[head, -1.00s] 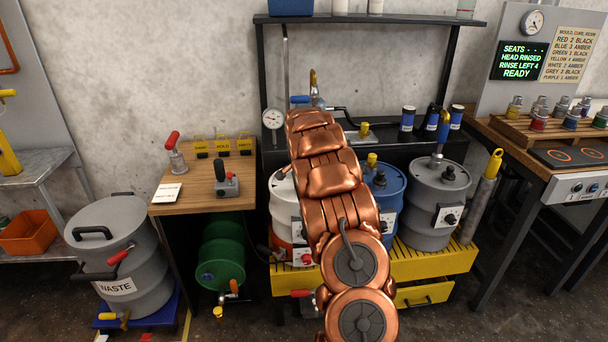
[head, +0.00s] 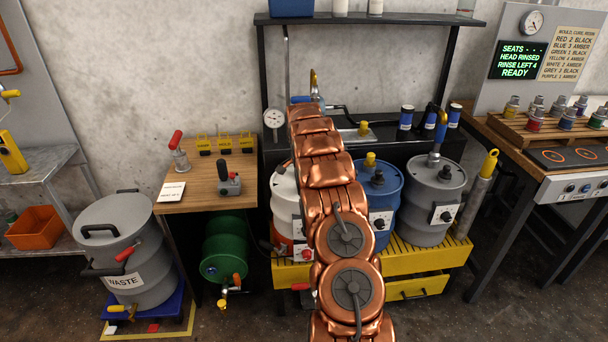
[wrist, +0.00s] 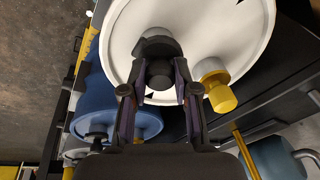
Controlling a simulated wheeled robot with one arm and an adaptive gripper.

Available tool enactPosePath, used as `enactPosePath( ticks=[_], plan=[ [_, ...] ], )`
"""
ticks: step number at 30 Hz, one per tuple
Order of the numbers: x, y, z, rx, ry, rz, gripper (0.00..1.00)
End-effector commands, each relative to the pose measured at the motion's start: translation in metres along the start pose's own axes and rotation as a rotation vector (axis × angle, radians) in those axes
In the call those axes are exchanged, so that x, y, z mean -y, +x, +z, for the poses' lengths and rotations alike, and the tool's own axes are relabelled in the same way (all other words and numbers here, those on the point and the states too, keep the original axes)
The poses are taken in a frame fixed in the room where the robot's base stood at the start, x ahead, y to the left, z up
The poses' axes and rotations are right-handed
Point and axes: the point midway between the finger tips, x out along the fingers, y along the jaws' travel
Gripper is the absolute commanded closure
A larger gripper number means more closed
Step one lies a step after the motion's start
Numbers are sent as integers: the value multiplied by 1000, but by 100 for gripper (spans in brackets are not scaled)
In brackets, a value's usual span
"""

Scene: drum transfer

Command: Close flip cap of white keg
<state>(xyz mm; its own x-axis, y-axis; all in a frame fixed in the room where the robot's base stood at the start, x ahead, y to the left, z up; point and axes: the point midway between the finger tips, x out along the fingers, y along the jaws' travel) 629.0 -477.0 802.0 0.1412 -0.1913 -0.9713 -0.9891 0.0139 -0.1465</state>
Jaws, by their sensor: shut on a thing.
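The white keg (head: 284,205) stands on the yellow rack, partly hidden behind my copper arm. In the wrist view its round white top (wrist: 225,40) fills the upper middle. A dark cap (wrist: 157,50) sits near the edge of that top. My gripper (wrist: 160,82) is at this cap, with its two fingers on either side of the dark piece, shut on it. Whether the cap is fully down cannot be told from this angle. A yellow plug (wrist: 218,92) is beside it on the keg top. In the head view my gripper is hidden by my arm.
A blue keg (head: 382,190) and a grey keg (head: 432,200) stand to the right on the yellow rack (head: 436,258). A black shelf frame rises behind. A wooden table (head: 205,180) and the grey waste drum (head: 128,240) are at left.

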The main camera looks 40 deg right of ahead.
Motion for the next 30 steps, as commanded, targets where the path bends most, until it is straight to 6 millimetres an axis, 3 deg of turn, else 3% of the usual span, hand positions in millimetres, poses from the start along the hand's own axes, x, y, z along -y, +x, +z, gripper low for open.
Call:
enactPosePath(
  ticks=[30],
  plan=[
    [0,4,0,54,-6,74,100]
  ],
)
